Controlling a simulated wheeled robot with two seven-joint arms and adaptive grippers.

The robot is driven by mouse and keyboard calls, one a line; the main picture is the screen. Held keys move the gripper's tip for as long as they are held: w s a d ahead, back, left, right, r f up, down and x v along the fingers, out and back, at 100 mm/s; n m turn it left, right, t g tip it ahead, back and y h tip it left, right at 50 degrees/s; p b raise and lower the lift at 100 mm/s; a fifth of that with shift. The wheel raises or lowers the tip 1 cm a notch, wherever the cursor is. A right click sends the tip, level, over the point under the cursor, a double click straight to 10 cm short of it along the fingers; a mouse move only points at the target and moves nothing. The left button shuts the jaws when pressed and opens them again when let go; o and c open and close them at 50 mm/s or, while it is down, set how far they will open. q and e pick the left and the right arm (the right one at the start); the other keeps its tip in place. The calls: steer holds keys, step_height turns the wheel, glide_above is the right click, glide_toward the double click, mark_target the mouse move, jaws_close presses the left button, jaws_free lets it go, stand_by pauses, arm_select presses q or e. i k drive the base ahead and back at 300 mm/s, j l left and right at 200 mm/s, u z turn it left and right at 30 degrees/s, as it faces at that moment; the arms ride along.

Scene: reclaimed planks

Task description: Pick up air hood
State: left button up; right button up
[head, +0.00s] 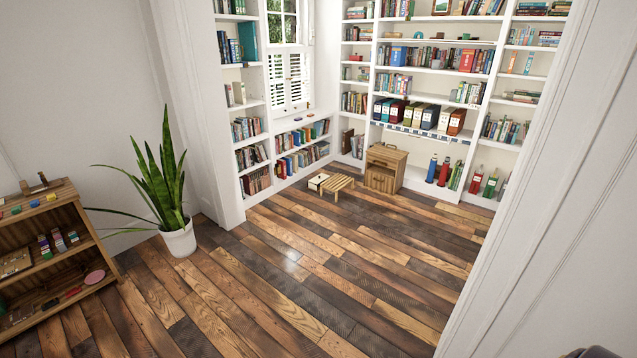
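I cannot make out an air hood in the head view. Small objects stand in and on the wooden shelf unit (52,202) at the left, too small to name for sure. Neither gripper shows. A dark rounded shape at the bottom right edge is too cut off to identify.
A potted plant (178,238) stands left of the opening. White bookshelves (376,50) full of books and binders line the alcove. White wall edges frame the opening on both sides. The plank floor (300,275) between them is clear.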

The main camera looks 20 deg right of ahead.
mark_target(318, 178)
steer(key=i+l+z, duration=0.25)
steer(key=i, duration=0.35)
steer(key=i+z, duration=0.3)
steer(key=i, duration=0.3)
steer(key=i+z, duration=0.1)
steer(key=i, duration=3.2)
steer(key=i+j+z, duration=0.2)
steer(key=i, duration=0.35)
steer(key=i+z, duration=0.2)
steer(key=i, duration=0.35)
steer(key=i+j+z, duration=0.35)
steer(key=i, duration=0.2)
steer(key=i+j+z, duration=0.35)
steer(key=i+j, duration=0.1)
steer(key=i, duration=0.1)
